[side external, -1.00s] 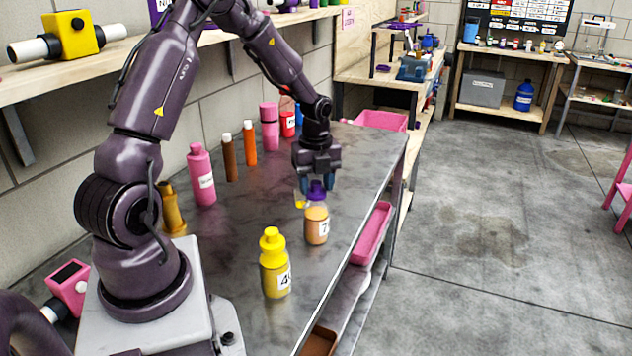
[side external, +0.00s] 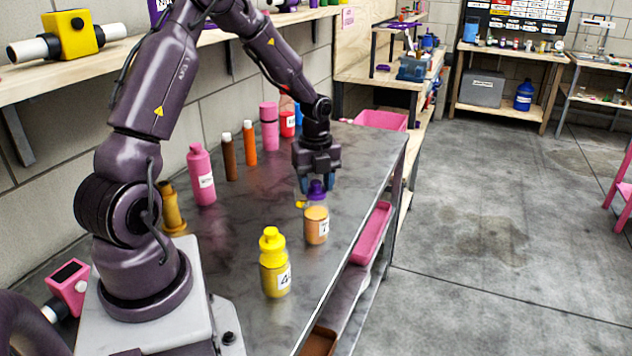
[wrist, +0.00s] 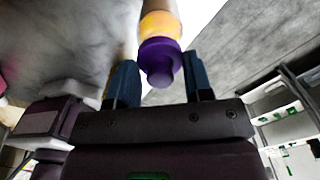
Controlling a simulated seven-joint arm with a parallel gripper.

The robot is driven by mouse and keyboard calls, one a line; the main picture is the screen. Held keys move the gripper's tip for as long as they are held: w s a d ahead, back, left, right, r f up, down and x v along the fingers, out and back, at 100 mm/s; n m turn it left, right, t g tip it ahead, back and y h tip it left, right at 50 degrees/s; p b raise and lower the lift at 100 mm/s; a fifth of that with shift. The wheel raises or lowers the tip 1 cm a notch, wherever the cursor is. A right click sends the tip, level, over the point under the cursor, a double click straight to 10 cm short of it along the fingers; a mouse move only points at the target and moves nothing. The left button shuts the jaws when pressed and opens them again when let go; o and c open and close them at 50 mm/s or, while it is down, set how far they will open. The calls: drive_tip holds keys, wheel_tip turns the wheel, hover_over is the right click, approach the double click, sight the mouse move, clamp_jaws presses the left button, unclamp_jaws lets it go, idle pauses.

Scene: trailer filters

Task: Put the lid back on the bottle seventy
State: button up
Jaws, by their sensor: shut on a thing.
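The bottle (side external: 316,226) has an orange-tan body, a pale upper part and a white label whose number is hard to read. It stands upright on the grey metal bench (side external: 262,195), near its right edge. The purple lid (side external: 317,190) is at the top of the bottle, in line with it; I cannot tell whether it is fully seated. My gripper (side external: 317,184) points down over the bottle, its blue fingers shut on the lid. In the wrist view the lid (wrist: 160,60) shows between the fingertips (wrist: 161,72), with the orange body (wrist: 160,24) beyond it.
A yellow bottle (side external: 274,264) stands nearer the camera. A pink bottle (side external: 201,175), a brown bottle (side external: 230,158) and an orange bottle (side external: 249,144) stand along the wall side. A small yellow thing (side external: 300,205) shows left of the lidded bottle. The bench's right edge is close.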

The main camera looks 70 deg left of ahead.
drive_tip(key=shift+f, duration=0.15)
idle(0.5)
drive_tip(key=o, duration=1.4)
drive_tip(key=shift+r, duration=3.55)
drive_tip(key=shift+c, duration=0.5)
clamp_jaws()
